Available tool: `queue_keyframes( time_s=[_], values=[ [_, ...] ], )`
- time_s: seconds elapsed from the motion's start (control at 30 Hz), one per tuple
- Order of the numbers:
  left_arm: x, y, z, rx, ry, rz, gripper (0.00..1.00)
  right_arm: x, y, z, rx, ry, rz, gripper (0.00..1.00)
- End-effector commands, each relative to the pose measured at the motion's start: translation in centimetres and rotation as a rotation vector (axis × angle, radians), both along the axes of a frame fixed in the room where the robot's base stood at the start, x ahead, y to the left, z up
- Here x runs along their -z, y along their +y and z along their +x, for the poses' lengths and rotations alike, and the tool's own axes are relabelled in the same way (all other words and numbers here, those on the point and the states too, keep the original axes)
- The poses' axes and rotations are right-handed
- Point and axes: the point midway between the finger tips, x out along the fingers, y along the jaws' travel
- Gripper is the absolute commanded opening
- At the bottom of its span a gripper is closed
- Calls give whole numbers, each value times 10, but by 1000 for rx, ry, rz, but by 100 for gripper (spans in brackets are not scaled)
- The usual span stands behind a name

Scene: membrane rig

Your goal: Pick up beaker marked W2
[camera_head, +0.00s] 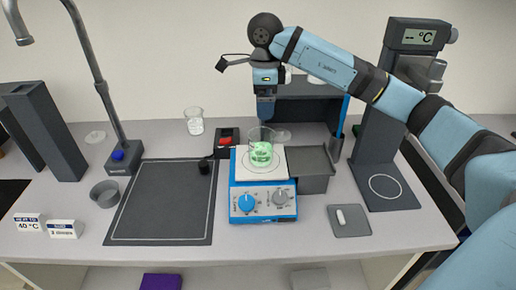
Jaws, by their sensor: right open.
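A clear glass beaker (261,152) with bright green contents stands upright on the pale top of the blue hotplate stirrer (263,201). A second clear beaker (194,121) stands at the back of the bench, left of the hotplate, with faint white markings on it. I cannot read W2 on either beaker. My right gripper (266,119) points down at the green beaker, over or just behind its rim; the exact gap cannot be told. It is open and holds nothing that I can see. My left gripper is not in view.
A grey bin (313,170) adjoins the hotplate on the right. A black device with a red button (227,138) stands behind left. A dark mat (163,203) lies left, with a tap (122,155) behind it. A display stand (381,170) rises right.

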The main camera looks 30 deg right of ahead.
Motion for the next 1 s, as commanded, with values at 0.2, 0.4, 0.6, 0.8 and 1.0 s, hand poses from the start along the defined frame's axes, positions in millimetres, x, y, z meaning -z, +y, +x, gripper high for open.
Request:
queue_keyframes(
  time_s=[0.2,0.4,0.6,0.8,1.0],
  values=[
    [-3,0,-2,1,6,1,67,33,-3,0,5,4,-12,100],
    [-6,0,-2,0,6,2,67,69,-2,0,3,3,-9,100],
    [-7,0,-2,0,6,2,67,83,-2,1,3,0,-8,100],
    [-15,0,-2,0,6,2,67,100,0,4,4,2,-8,100],
    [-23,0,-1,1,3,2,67,129,2,7,3,2,-8,100]
  ],
)
